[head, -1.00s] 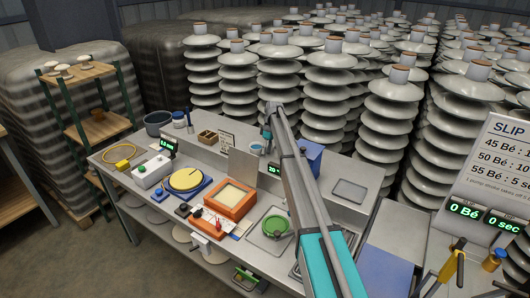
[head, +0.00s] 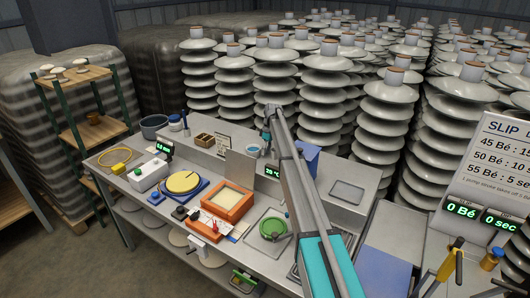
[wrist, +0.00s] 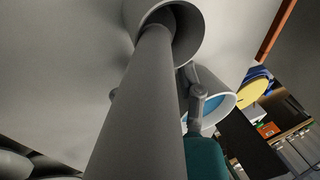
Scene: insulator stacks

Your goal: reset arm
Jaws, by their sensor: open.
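My arm reaches from the lower right over the workbench (head: 340,190) in the head view. I cannot make out the gripper's fingers in the head view. The wrist view is mostly filled by grey and teal parts of my own arm, with no fingers showing. Nothing held by my arm can be seen.
The bench carries a yellow disc (head: 183,183), an orange frame (head: 228,200), a green bowl (head: 272,228) and a blue box (head: 308,158) close by the arm. Tall insulator stacks (head: 328,90) crowd behind. A wooden shelf (head: 90,130) stands left. A slip sign (head: 500,150) stands right.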

